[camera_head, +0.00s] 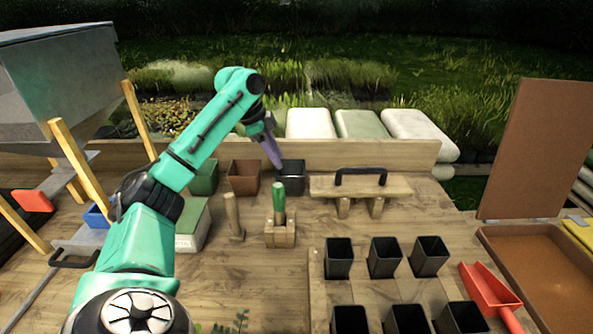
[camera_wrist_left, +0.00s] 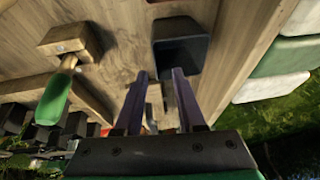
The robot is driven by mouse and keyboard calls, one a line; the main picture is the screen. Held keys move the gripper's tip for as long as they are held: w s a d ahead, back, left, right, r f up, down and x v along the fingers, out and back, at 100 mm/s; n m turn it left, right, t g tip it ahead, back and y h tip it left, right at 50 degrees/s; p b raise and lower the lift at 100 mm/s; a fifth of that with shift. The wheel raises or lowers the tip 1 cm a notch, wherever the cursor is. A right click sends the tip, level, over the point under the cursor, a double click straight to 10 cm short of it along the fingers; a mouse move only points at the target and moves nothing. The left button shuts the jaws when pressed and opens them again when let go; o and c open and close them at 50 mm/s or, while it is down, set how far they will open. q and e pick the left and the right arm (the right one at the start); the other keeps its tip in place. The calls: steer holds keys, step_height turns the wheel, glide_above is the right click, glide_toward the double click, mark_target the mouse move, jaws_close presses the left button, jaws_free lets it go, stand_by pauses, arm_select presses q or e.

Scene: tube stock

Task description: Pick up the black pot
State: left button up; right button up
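A dark, near-black square pot (camera_head: 292,174) stands upright at the back of the wooden bench, right of a brown pot (camera_head: 244,177). It also shows in the left wrist view (camera_wrist_left: 181,27), just beyond the fingertips and a little right of their middle. My left gripper (camera_head: 273,160) is at the pot's upper left edge in the head view. In the left wrist view its two purple fingers (camera_wrist_left: 159,76) are apart with nothing between them. Whether a finger touches the pot I cannot tell. Several smaller black pots (camera_head: 339,262) stand in rows at the front right. My right gripper is out of view.
A green pot (camera_head: 205,177) stands left of the brown one. A wooden block with a green-handled tool (camera_head: 279,203) and a wooden float with a black handle (camera_head: 360,186) are close by. A low board (camera_head: 380,153) runs behind the pots. A red scoop (camera_head: 487,289) lies at right.

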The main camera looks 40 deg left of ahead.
arm_select(q)
glide_toward(298, 196)
steer(key=p+x, duration=0.2)
steer(key=x, duration=0.4)
steer(key=shift+w+d+f, duration=0.1)
steer(key=shift+f, duration=0.15)
steer(key=c, duration=0.6)
jaws_close()
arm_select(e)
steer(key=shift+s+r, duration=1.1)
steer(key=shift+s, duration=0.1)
